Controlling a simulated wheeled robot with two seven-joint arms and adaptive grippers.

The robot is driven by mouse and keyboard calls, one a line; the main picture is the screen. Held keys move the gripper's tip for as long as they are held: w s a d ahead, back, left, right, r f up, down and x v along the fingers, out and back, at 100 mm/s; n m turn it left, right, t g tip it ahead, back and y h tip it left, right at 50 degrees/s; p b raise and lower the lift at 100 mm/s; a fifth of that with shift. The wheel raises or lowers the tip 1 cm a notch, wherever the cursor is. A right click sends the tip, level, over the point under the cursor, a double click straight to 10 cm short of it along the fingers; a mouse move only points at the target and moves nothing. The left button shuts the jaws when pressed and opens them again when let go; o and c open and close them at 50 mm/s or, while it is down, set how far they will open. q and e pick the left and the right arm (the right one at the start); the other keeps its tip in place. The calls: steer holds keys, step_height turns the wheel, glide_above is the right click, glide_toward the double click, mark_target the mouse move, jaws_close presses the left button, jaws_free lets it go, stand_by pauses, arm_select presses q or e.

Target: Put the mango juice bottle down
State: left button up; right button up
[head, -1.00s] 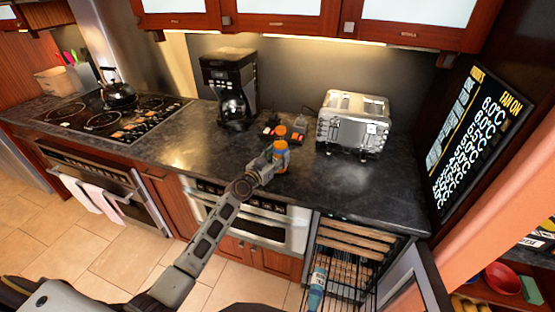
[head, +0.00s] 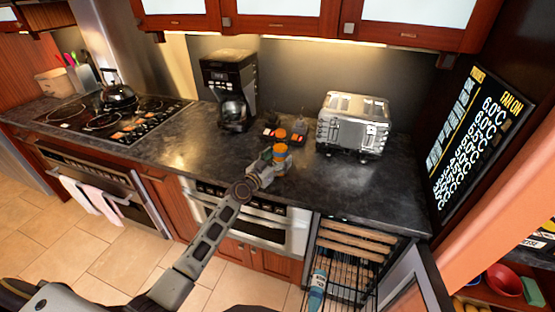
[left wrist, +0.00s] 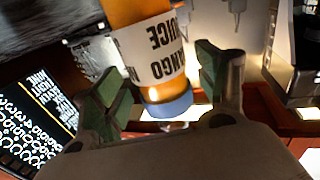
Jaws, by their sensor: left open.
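The mango juice bottle (head: 280,151) shows orange on the counter, just beyond my left gripper (head: 266,168) in the head view. In the left wrist view, which is upside down, the orange bottle (left wrist: 158,55) has a white label with inverted lettering and a blue end. My left gripper (left wrist: 160,85) is open there, its two green-padded fingers on either side of the bottle. Gaps show beside the bottle, and I see no firm grip. The bottle's lower part is partly hidden by the gripper in the head view. My right gripper is not in view.
The dark counter (head: 200,150) holds a coffee maker (head: 235,95) at the left and a toaster (head: 353,122) at the right. Small orange-and-dark items (head: 298,133) stand behind the bottle. Free counter lies to both sides. An open wine fridge (head: 350,255) is below right.

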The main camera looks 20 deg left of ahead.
arm_select(q)
steer(key=shift+r, duration=0.15)
steer(key=shift+s+a, duration=0.15)
steer(key=shift+s, duration=0.4)
steer(key=b+v, duration=0.1)
steer(key=v, duration=1)
stand_by(0.8)
